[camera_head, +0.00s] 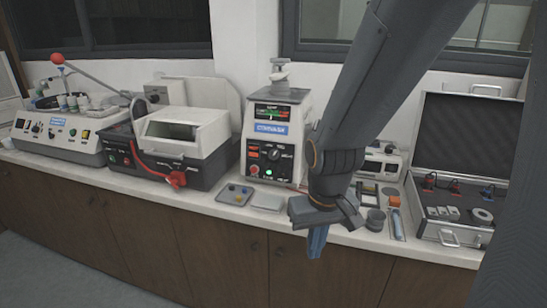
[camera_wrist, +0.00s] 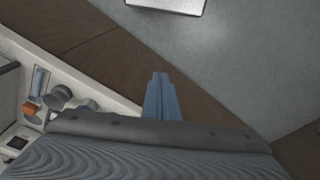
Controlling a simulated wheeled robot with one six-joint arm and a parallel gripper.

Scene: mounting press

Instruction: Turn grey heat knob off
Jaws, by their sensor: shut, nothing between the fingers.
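The mounting press (camera_head: 290,110) stands upright on the bench, left of my arm in the head view. Its front panel carries a dark round knob (camera_head: 273,155) with a pale pointer mark, beside an orange-red switch. I cannot tell its exact setting or whether it is the grey heat knob. My gripper (camera_head: 317,243) hangs pointing down in front of the bench edge, right of and below the press panel, apart from it. Its blue fingers are together and empty, also in the wrist view (camera_wrist: 160,95). The press and its knob are not in the wrist view.
A small tray (camera_head: 235,194) lies before the press. An open case (camera_head: 455,236) stands right.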

